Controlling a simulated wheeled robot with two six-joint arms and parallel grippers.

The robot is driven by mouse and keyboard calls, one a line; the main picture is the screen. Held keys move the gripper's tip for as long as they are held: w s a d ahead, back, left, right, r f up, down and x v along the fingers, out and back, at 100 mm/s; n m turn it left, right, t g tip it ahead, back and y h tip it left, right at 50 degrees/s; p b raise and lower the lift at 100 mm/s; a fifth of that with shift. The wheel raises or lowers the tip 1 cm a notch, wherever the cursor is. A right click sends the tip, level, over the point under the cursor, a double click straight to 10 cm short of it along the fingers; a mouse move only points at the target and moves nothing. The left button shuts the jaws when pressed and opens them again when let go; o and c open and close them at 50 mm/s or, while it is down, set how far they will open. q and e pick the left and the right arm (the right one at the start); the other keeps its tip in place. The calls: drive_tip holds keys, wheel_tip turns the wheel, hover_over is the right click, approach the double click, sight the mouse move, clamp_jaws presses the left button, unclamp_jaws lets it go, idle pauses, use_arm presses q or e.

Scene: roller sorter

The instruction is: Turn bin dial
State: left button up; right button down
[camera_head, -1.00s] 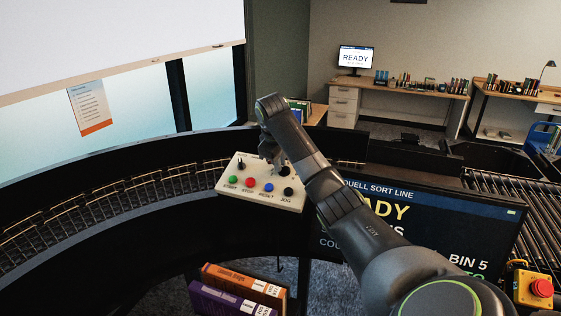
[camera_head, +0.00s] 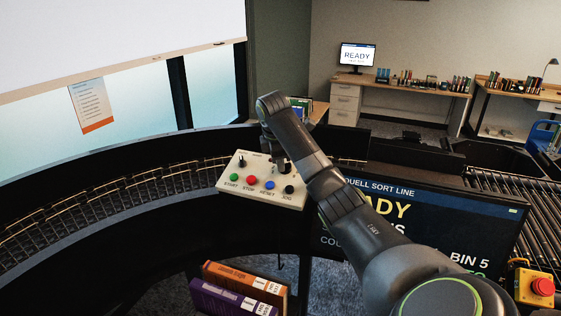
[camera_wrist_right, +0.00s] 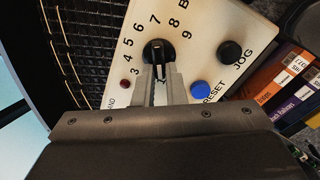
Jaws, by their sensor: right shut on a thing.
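The bin dial (camera_wrist_right: 157,47) is a black knob on a cream control panel (camera_head: 228,181). In the right wrist view it sits inside an arc of printed numbers from 3 to 9. My right gripper (camera_wrist_right: 157,82) comes from below in that view, with its two grey fingers close together on the knob. Its fingertips hide part of the dial, and I cannot tell exactly which number it points to. In the head view my right gripper (camera_head: 276,157) reaches down at the panel's back right, mostly covering the dial. My left gripper is out of view.
The panel also has green (camera_head: 234,177), red (camera_head: 252,181) and blue (camera_head: 268,185) buttons, a JOG knob (camera_head: 290,189) and another black knob (camera_head: 241,162). A screen (camera_head: 420,225) shows "BIN 5". Books (camera_head: 245,283) lie below. A curved roller track (camera_head: 110,201) runs behind.

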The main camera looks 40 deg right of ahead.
drive_tip(key=shift+a+f, duration=0.15)
drive_tip(key=shift+f, duration=0.1)
drive_tip(key=c, duration=1.5)
unclamp_jaws()
drive_tip(key=shift+w, duration=0.1)
